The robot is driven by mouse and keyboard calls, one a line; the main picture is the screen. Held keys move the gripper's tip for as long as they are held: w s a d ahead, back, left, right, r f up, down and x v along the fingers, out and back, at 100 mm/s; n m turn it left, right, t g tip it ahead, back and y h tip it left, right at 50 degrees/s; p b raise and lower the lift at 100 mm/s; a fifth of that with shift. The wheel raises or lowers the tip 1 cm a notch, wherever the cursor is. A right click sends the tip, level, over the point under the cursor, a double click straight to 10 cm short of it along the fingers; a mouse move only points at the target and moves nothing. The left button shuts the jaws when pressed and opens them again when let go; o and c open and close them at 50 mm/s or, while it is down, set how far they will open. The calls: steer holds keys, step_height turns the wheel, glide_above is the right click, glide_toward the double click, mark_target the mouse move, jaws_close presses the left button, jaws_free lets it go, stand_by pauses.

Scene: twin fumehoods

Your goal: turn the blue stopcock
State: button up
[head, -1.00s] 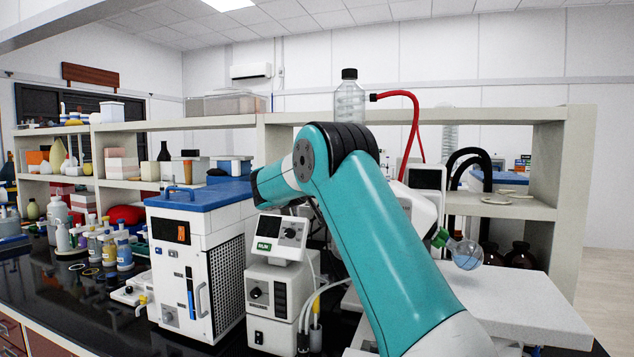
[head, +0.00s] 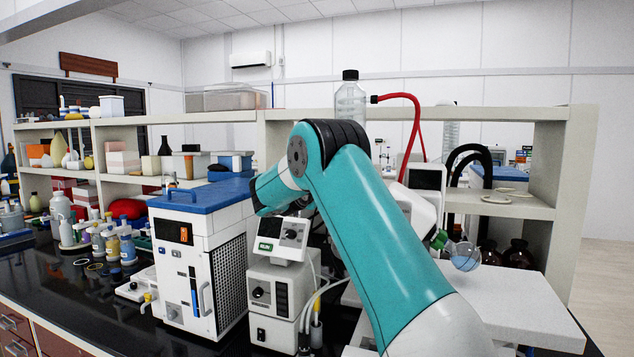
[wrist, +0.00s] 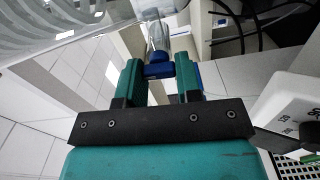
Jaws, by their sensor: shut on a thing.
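The blue stopcock (wrist: 158,71) is in the wrist view, between the two green fingers of my gripper (wrist: 160,66). My gripper is shut on it, with one finger on each side. Some blue also shows just beyond the right finger. A clear glass piece (wrist: 158,38) rises from the stopcock, away from the gripper. In the head view my teal arm covers the gripper, and the stopcock cannot be seen there.
Ribbed clear glass (wrist: 70,25) is close at the wrist view's upper left. In the head view, a blue-topped white unit (head: 205,255) and a white device with a display (head: 280,240) stand left of my arm. A round flask (head: 465,257) is at right.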

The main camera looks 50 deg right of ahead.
steer(key=shift+n, duration=0.4)
steer(key=o, duration=0.9)
steer(key=b+v, duration=0.7)
steer(key=v, duration=1)
steer(key=shift+a, duration=0.25)
